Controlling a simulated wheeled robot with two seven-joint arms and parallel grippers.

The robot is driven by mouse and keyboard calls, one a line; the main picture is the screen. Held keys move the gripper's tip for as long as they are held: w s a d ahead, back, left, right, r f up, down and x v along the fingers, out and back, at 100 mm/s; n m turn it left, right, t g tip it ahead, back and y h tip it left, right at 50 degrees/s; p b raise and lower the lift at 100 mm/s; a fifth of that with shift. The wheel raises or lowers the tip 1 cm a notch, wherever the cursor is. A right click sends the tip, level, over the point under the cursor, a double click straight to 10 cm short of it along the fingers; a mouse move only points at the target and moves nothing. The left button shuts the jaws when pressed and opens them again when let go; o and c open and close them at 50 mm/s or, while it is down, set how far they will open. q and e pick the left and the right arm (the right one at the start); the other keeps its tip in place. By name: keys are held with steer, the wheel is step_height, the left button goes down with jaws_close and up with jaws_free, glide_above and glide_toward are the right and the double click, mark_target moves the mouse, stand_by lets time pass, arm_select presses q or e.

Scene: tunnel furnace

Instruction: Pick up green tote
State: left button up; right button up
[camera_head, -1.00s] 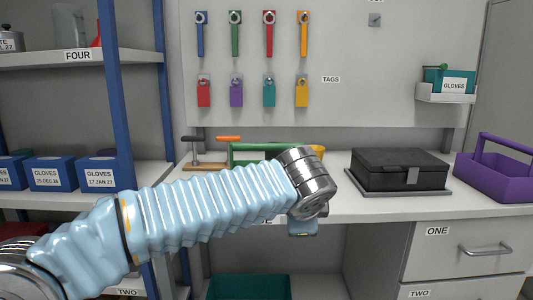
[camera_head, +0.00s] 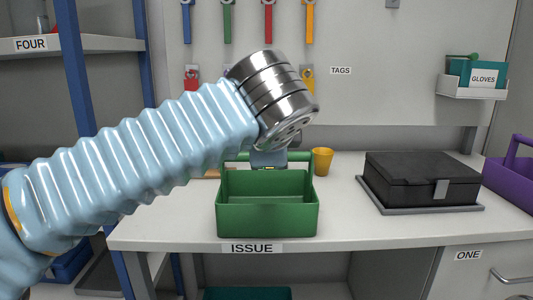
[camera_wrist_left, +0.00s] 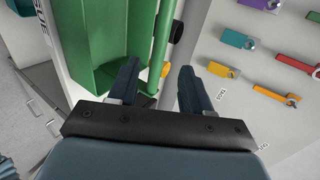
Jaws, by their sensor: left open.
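The green tote (camera_head: 267,220) stands upright on the workbench behind the ISSUE label, its bar handle across the top. It also shows in the left wrist view (camera_wrist_left: 90,80), with the handle running toward the gap between my fingers. My left gripper (camera_head: 270,160) is over the tote at its handle, partly hidden by my wrist. In the left wrist view my left gripper (camera_wrist_left: 159,66) is open, its two fingers apart and the handle near their tips. I cannot tell whether they touch it. My right gripper is in neither view.
A yellow cup (camera_head: 322,162) stands close behind the tote's right side. A black case (camera_head: 415,180) on a grey base and a purple tote (camera_head: 511,178) stand farther right. Blue-posted shelving (camera_head: 75,100) is at left. Tags and a gloves holder (camera_head: 472,92) are on the back wall.

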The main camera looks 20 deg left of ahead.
arm_select(q)
steer(key=shift+b+x, duration=0.9)
steer(key=shift+x, duration=3.6)
jaws_close()
